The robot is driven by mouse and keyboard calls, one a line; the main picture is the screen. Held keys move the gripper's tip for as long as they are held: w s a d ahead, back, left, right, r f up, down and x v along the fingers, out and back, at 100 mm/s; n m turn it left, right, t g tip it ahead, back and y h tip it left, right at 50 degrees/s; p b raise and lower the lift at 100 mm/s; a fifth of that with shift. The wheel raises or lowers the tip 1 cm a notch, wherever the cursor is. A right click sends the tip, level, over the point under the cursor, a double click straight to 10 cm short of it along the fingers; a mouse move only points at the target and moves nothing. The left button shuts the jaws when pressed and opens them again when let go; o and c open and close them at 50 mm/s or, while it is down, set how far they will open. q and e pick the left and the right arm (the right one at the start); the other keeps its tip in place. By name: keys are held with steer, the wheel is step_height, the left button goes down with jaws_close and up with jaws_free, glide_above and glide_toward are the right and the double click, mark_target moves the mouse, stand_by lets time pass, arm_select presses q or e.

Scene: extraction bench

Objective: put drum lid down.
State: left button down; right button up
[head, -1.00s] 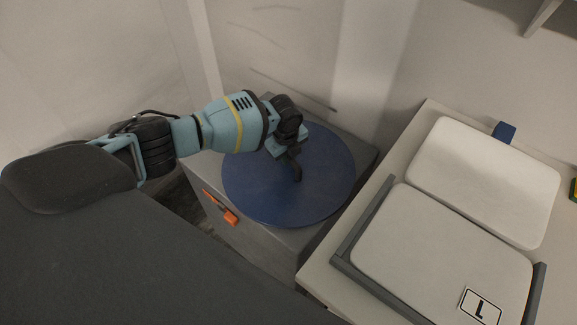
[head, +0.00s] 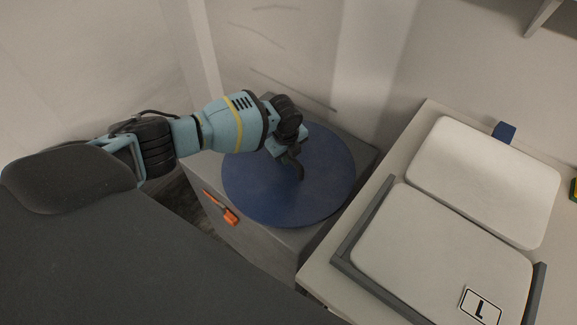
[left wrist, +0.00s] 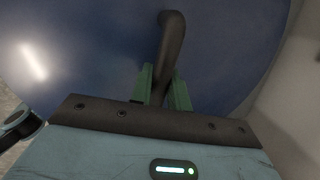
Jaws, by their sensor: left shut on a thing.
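The drum lid (head: 264,199) is a round dark blue disc with a dark bent handle (head: 300,173) at its middle. In the head view it lies flat over the top of a grey cabinet (head: 279,252); whether it touches that top I cannot tell. My left gripper (head: 291,154) reaches in from the left and is shut on the handle. In the left wrist view the lid (left wrist: 85,50) fills the upper part, and the handle (left wrist: 172,42) rises between the green fingers of my left gripper (left wrist: 165,88). My right gripper is not in view.
An orange latch or handle (head: 221,209) is on the cabinet's front. Walls stand close behind the cabinet.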

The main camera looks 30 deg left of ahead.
arm_select(q)
steer(key=shift+r, duration=0.1)
stand_by(0.3)
steer(key=shift+w+r, duration=0.1)
steer(key=shift+r, duration=0.25)
step_height(320, 180, up, 3)
steer(key=shift+r+p, duration=0.15)
steer(key=shift+p, duration=0.15)
steer(key=s+p, duration=0.1)
steer(key=s, duration=0.4)
steer(key=s+d, duration=0.1)
steer(key=s, duration=0.4)
steer(key=s+d+r+p, duration=0.1)
steer(key=s, duration=0.5)
steer(key=shift+p, duration=0.3)
steer(key=shift+a, duration=0.15)
